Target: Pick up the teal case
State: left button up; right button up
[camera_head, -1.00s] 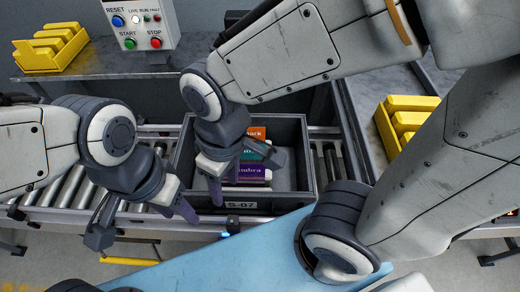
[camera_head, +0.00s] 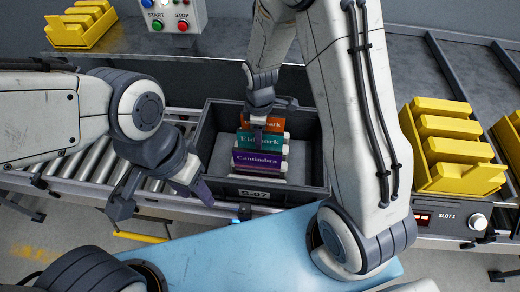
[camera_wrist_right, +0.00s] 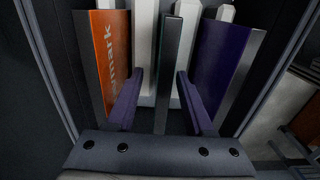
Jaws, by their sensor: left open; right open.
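The teal case (camera_head: 262,141) stands in a grey tote (camera_head: 309,193), between an orange case (camera_head: 264,122) and a purple case (camera_head: 259,161). My right gripper (camera_head: 260,120) is open over the tote and hides part of the teal and orange cases. In the right wrist view, a thin dark teal edge (camera_wrist_right: 171,65) shows between the open fingers of my right gripper (camera_wrist_right: 156,82), with the orange case (camera_wrist_right: 112,60) to the left and the purple case (camera_wrist_right: 222,62) to the right. I cannot tell whether the fingers touch it. My left gripper (camera_head: 163,200) is open and empty, left of the tote.
The tote sits on a roller conveyor (camera_head: 75,168). Yellow bins stand at the back left (camera_head: 82,24) and right (camera_head: 455,150). A button box (camera_head: 172,15) stands at the back. The tote walls surround my right gripper closely.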

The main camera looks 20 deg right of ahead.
jog(key=shift+s+f+p, duration=0.2)
jog(key=shift+f+p, duration=0.15)
jog(key=shift+f, duration=2.4)
grip_shut()
